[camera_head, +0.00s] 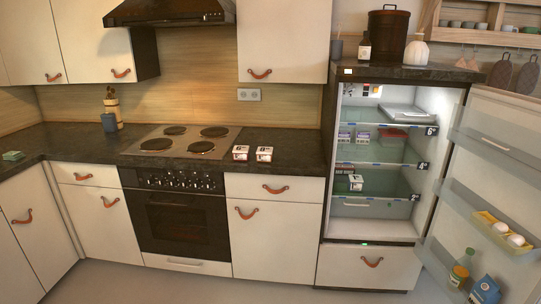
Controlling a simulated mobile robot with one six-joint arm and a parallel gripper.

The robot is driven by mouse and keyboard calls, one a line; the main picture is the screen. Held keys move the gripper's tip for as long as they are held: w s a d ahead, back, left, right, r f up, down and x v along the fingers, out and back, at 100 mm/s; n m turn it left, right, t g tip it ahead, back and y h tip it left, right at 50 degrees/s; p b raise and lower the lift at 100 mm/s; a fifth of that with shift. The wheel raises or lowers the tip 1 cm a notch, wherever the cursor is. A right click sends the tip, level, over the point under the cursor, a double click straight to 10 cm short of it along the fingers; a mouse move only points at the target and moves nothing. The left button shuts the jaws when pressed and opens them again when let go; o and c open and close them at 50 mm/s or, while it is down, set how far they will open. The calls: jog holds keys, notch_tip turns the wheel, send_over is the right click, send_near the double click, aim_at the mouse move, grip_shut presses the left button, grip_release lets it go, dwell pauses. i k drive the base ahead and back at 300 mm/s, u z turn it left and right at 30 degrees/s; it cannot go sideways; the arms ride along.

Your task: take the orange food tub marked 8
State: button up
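My gripper is not in view. No tub that I can clearly read as orange and marked 8 shows. Two small tubs with white labelled tops and reddish sides, the left tub (240,153) and the right tub (264,154), stand side by side on the dark counter right of the hob; their digits are too small to read surely. In the open fridge (327,200), small tubs (345,138) sit on the upper shelf, a reddish one (345,168) on the middle shelf, and a white-and-green one (356,183) lower down.
The fridge door (500,140) stands open to the right, with an egg carton (490,222), a jar (458,277) and a blue carton (485,290) in its racks. Dark number tags (431,131) mark the shelves. A hob (184,141) fills the counter's middle. The floor in front is clear.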

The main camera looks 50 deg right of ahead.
aim_at(264, 154)
jog(key=u, duration=0.1)
jog(key=i, duration=0.95)
jog(key=z, duration=0.05)
